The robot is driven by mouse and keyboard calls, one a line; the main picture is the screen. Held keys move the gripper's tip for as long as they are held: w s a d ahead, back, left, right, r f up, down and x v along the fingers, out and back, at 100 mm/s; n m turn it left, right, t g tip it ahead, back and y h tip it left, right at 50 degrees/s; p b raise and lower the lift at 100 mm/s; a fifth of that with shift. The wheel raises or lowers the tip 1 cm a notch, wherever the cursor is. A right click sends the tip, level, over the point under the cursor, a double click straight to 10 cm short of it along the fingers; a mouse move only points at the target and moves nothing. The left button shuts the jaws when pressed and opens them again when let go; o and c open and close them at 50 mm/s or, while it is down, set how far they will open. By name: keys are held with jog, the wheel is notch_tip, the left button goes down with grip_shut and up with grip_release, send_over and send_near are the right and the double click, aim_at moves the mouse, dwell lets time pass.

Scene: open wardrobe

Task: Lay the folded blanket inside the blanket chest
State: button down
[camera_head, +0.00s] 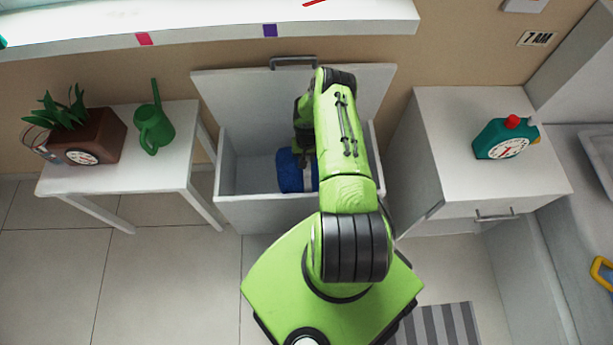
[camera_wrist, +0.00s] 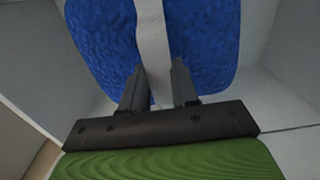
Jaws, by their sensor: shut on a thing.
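The folded blanket is a blue bundle (camera_head: 290,171) with a pale strap around it. In the head view it shows within the outline of the open blanket chest (camera_head: 262,213), partly hidden behind my arm. In the wrist view the blanket (camera_wrist: 205,45) fills the upper middle, and its strap (camera_wrist: 153,45) runs down between my fingers. My gripper (camera_wrist: 160,88) is shut on the strap of the blanket. The chest is white, with its lid (camera_head: 235,95) raised against the wall. I cannot tell whether the blanket touches the chest floor.
A white side table (camera_head: 160,173) with a planter (camera_head: 95,138) and a green watering can (camera_head: 153,128) stands left of the chest. A shelf (camera_head: 200,25) runs above.

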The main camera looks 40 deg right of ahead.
notch_tip(320, 180, down, 13)
jog(key=b, duration=0.5)
jog(key=shift+r, duration=0.15)
jog(key=c, duration=0.8)
grip_release()
jog(key=shift+c, duration=0.2)
